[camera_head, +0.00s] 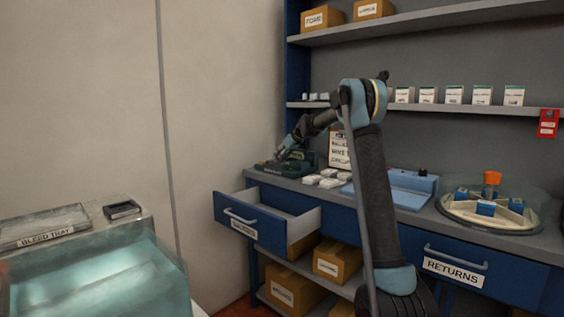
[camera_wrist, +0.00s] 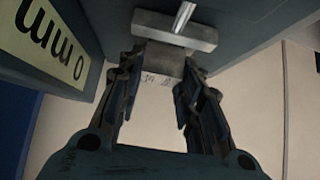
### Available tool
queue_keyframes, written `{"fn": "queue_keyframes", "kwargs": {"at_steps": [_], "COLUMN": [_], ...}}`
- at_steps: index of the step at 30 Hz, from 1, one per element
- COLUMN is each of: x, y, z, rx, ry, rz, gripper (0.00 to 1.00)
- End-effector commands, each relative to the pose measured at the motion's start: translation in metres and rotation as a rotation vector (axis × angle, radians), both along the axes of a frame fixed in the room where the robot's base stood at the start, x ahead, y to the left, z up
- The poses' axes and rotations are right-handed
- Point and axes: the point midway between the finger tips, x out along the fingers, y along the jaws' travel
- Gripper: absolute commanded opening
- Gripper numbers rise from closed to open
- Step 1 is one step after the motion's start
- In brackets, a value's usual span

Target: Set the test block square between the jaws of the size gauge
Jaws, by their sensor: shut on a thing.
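The size gauge (camera_head: 306,161) is a dark green device on the counter at the left end, in the head view. My gripper (camera_head: 278,158) reaches down at its left side. In the wrist view my gripper (camera_wrist: 163,75) is shut on a small grey block, the test block (camera_wrist: 158,62). Beyond the block is a pale grey metal jaw (camera_wrist: 172,28) with a shiny rod. The block's far edge appears close to or against this jaw; I cannot tell if they touch. A plate (camera_wrist: 42,40) marked "0 mm" is at the left. The head view does not show the block clearly.
An open drawer (camera_head: 268,218) juts out below the gauge. Several white boxes (camera_head: 328,179), a sign (camera_head: 339,150) and a blue tray (camera_head: 405,194) stand to the right of the gauge. A round turntable (camera_head: 486,222) is farther right. Shelves rise behind.

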Motion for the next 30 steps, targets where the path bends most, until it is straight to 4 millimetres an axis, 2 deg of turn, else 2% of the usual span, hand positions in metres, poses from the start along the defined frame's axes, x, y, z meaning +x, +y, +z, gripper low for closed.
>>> {"fn": "queue_keyframes", "kwargs": {"at_steps": [3, 8, 9, 11, 12, 23, 30], "x": [0.0, 0.0, 0.0, 0.0, 0.0, -0.001, -0.014], "y": [0.0, 0.001, 0.0, 0.0, 0.0, -0.001, -0.018], "z": [-0.01, -0.01, -0.01, -0.01, -0.01, -0.008, 0.013], "rx": [0.001, 0.0, 0.0, 0.0, 0.0, 0.0, 0.0], "ry": [-0.001, 0.0, 0.0, 0.0, 0.0, 0.0, -0.001], "rz": [0.0, 0.0, 0.0, 0.0, 0.0, 0.0, -0.001], "gripper": [0.0, 0.0, 0.37, 0.51, 0.53, 0.53, 0.53]}}
